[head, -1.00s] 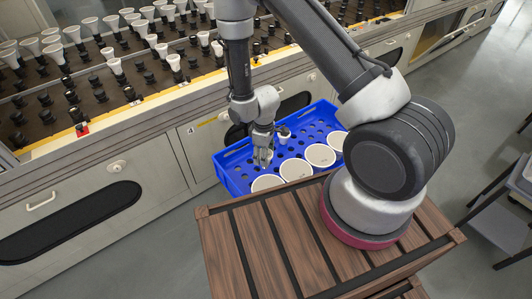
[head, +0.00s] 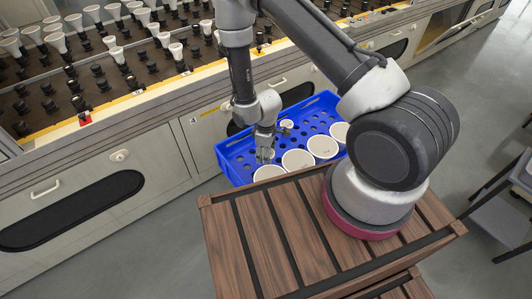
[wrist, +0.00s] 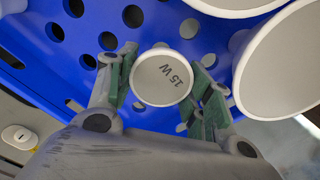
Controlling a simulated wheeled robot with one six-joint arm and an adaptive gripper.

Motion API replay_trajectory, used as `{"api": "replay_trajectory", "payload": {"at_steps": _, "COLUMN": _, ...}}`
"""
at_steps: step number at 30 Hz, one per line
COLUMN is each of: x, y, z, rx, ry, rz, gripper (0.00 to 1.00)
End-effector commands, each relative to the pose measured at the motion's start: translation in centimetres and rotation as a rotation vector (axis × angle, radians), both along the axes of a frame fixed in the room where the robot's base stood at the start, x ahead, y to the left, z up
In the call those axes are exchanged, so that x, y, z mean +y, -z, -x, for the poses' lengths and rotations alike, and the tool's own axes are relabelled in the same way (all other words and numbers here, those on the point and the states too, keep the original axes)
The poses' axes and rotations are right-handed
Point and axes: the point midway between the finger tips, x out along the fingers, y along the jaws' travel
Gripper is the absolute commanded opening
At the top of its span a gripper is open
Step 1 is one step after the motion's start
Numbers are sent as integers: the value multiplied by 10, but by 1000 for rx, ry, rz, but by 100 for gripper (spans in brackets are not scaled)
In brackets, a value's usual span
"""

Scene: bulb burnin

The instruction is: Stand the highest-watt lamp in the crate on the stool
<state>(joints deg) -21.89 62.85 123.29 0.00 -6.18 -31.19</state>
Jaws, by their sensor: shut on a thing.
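A small lamp (wrist: 162,77) with a round white face marked "15 W" is between the green pads of my gripper (wrist: 163,88), which is shut on it. The lamp's lower part is hidden. In the head view my gripper (head: 265,155) points down at the left part of the blue crate (head: 232,161). Several large white-faced lamps, including one at the middle (head: 298,160), stand in a row along the crate's near side. A smaller lamp (head: 286,124) stands toward its far side. The stool under the crate cannot be made out.
Behind the crate is a long bench (head: 160,143) with rows of black sockets, several holding white lamps (head: 57,42). My arm crosses over the crate's right part. A grey stand (head: 505,205) is at the right edge.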

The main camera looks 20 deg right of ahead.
Motion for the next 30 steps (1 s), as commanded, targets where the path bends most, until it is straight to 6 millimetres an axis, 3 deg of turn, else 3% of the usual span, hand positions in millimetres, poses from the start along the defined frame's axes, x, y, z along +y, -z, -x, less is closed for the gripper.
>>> {"api": "replay_trajectory", "payload": {"at_steps": 30, "x": 0, "y": 31, "z": 0, "rx": 0, "ry": 0, "rz": 0, "gripper": 27}}
